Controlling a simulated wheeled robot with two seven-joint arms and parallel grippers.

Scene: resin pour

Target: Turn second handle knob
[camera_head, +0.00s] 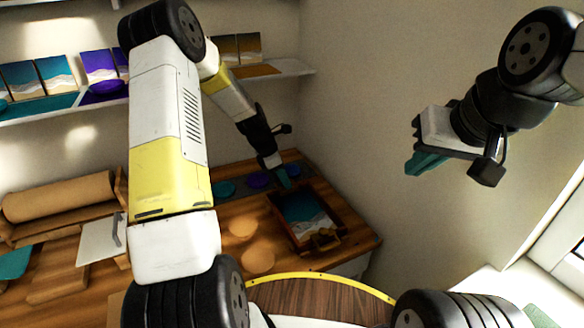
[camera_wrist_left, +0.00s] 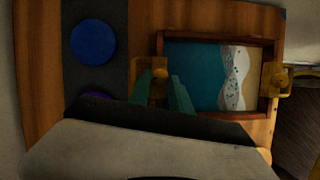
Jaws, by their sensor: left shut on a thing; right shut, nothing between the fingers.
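A wooden tray (camera_head: 337,214) with a teal, white and sand-coloured resin picture (camera_head: 303,208) lies on the wooden counter. In the left wrist view the tray (camera_wrist_left: 217,40) has a brass handle (camera_wrist_left: 276,80) on its right side and another brass handle (camera_wrist_left: 157,66) on its left side. My left gripper (camera_head: 284,178) reaches down at the tray's far side. In its wrist view the teal fingers (camera_wrist_left: 162,92) are shut on the left brass handle's knob, which they partly hide. My right gripper (camera_head: 424,163) is shut and empty, raised in the air by the wall.
Blue and teal discs (camera_head: 222,189) lie on a dark strip beside the tray. Two round wooden pieces (camera_head: 243,226) lie on the counter left of it. Shelves (camera_head: 270,70) with seascape panels line the wall above. The wall stands close on the right.

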